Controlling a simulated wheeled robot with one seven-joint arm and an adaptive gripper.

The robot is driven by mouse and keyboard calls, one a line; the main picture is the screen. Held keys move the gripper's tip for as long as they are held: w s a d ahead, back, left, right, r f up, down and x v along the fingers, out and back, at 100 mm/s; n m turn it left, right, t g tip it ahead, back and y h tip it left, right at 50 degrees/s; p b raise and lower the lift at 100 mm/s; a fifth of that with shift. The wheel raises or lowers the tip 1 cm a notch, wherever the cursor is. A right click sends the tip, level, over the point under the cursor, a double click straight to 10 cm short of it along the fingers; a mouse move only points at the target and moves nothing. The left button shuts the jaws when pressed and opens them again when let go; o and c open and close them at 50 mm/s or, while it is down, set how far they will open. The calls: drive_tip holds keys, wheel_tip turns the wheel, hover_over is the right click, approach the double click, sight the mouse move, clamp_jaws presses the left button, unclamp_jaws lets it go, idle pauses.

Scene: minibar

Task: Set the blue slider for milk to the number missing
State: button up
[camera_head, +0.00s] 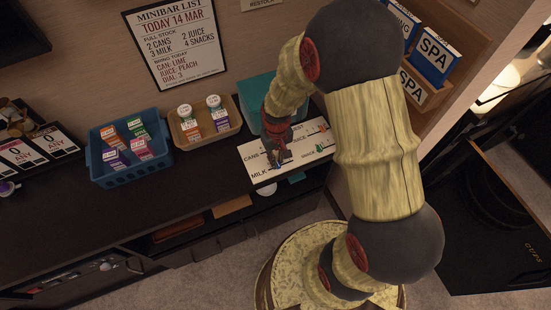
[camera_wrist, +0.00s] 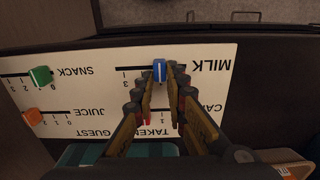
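The white panel (camera_head: 300,140) lies on the dark counter and shows upside down in the wrist view (camera_wrist: 85,55). The blue milk slider (camera_wrist: 160,71) sits partway along the MILK track, right of the printed 3. The other milk numbers are hidden by my fingers. My gripper (camera_wrist: 160,76) reaches over the panel, its two fingertips closed in on either side of the blue slider. In the head view my gripper (camera_head: 277,158) is at the MILK row, and the slider is hidden. The minibar list (camera_head: 174,42) reads "3 MILK" under full stock.
A green snack slider (camera_wrist: 40,76) and an orange juice slider (camera_wrist: 33,116) sit on the panel. A tan tray (camera_head: 181,142) holds two white-capped bottles. A blue basket (camera_head: 125,180) holds several cartons. A teal container (camera_head: 252,92) stands behind the panel.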

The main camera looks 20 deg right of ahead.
drive_tip(key=o, duration=0.4)
drive_tip(key=shift+c, duration=0.2)
drive_tip(key=shift+r, duration=0.1)
wheel_tip(320, 180, up, 12)
idle(0.4)
drive_tip(key=shift+s, duration=0.1)
drive_tip(key=s+a+r+t, duration=0.1)
drive_tip(key=s+r+t, duration=0.1)
drive_tip(key=s+r, duration=0.5)
drive_tip(key=s+a+r+t, duration=0.1)
drive_tip(key=s+r+t, duration=0.2)
drive_tip(key=s+r, duration=0.4)
wheel_tip(320, 180, up, 8)
drive_tip(key=shift+s+a+f+t, duration=0.1)
drive_tip(key=shift+s+a+t, duration=0.2)
drive_tip(key=shift+s, duration=0.1)
idle(2.3)
